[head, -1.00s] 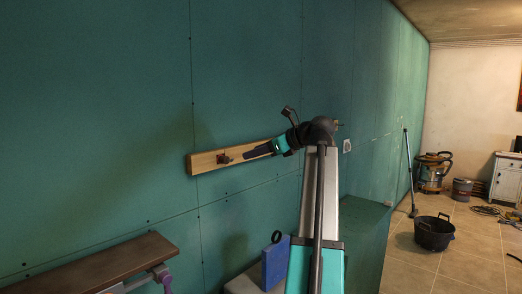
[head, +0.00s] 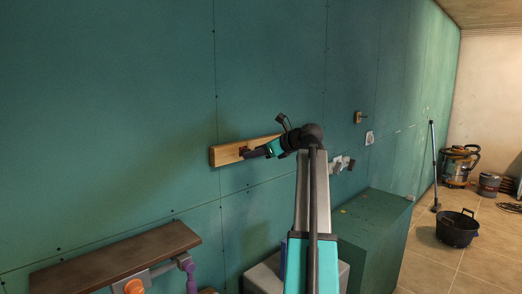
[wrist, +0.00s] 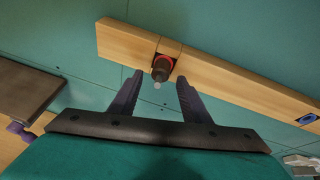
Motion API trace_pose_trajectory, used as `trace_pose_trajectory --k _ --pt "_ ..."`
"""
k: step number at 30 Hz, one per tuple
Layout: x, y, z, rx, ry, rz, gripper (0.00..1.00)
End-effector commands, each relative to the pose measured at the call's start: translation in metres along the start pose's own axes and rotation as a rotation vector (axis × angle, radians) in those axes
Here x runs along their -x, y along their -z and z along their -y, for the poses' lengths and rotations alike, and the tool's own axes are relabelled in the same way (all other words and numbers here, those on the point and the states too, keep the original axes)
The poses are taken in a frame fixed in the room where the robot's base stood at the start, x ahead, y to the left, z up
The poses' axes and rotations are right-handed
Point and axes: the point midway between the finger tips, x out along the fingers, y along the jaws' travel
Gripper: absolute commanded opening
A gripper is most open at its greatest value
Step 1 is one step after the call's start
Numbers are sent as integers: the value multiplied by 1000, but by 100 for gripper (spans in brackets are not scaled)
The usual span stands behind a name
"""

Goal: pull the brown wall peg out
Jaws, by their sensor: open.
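The brown wall peg (wrist: 161,70) sticks out of a wooden board (wrist: 225,77) on the green wall. A red ring shows around its base. In the head view the board (head: 224,156) is seen from the side, and the peg (head: 243,151) is a small dark shape partly covered by the fingers. My gripper (wrist: 160,78) is open, with one dark finger on each side of the peg's outer end and a visible gap on both sides. In the head view my gripper (head: 252,152) is at the peg.
A blue-ringed spot (wrist: 306,118) shows at the board's right end. A brown shelf or bench top (head: 115,258) stands at lower left. A green box (head: 375,225) stands right of my arm. A small wooden block (head: 359,117) is on the wall. A black tub (head: 457,230) stands on the floor.

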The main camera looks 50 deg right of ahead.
Motion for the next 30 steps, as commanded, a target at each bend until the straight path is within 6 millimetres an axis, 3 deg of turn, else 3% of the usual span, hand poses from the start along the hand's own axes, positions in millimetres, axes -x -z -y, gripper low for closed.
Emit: trace_pose_trajectory --k 10,18,22,23,26,30 --pt "-2 0 0 0 1 0 43" --pt "-2 0 1 -1 1 0 0" --pt "-2 0 1 -1 2 0 0" --pt "-2 0 1 -1 2 0 18" --pt "-2 0 1 -1 2 1 1" --pt "-1 0 1 -1 2 1 0"
